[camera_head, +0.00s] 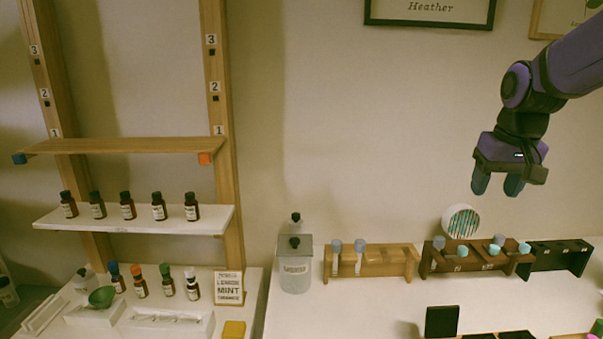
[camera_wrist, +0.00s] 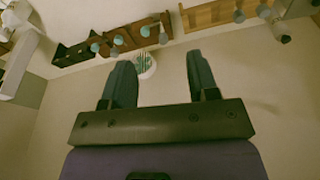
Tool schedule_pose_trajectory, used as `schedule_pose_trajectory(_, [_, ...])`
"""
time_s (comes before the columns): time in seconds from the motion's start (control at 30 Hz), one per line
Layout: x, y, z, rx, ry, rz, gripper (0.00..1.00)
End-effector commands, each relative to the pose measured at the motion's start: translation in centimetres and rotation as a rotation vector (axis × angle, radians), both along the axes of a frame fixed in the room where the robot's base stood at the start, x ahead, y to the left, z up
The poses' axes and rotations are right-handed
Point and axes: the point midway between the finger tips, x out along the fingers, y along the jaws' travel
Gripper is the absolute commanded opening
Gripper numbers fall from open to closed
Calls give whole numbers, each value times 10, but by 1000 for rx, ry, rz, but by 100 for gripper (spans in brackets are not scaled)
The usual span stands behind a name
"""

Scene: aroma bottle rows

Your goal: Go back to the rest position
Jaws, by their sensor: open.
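My gripper (camera_head: 497,188) is raised at the upper right, in front of the bare wall and above the wooden racks. Its two fingers point down and stand apart with nothing between them. The wrist view also shows my gripper (camera_wrist: 160,80) with both fingers spread and empty. A round white container with green-striped contents (camera_head: 460,222) is on the counter below and to the left of the fingers, apart from them. It also shows in the wrist view (camera_wrist: 143,65), seen beyond the gap between the fingers.
A light wooden rack (camera_head: 395,268), a dark brown rack (camera_head: 508,266) and a black rack (camera_head: 560,262) stand along the counter. A shelf (camera_head: 130,222) with several brown bottles is at left. A clear jar (camera_head: 295,275) stands between. The wall around my gripper is clear.

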Motion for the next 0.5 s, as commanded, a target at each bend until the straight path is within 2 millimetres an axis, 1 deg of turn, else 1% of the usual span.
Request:
schedule_pose_trajectory(0.03, [-16, 6, 8, -2, -22, 10, 54])
schedule_pose_trajectory(0.2, [-65, 22, 21, -9, -78, 42, 54])
schedule_pose_trajectory(0.33, [-102, 31, 26, -13, -122, 65, 54])
schedule_pose_trajectory(0.5, [-149, 42, 24, -18, -177, 95, 54])
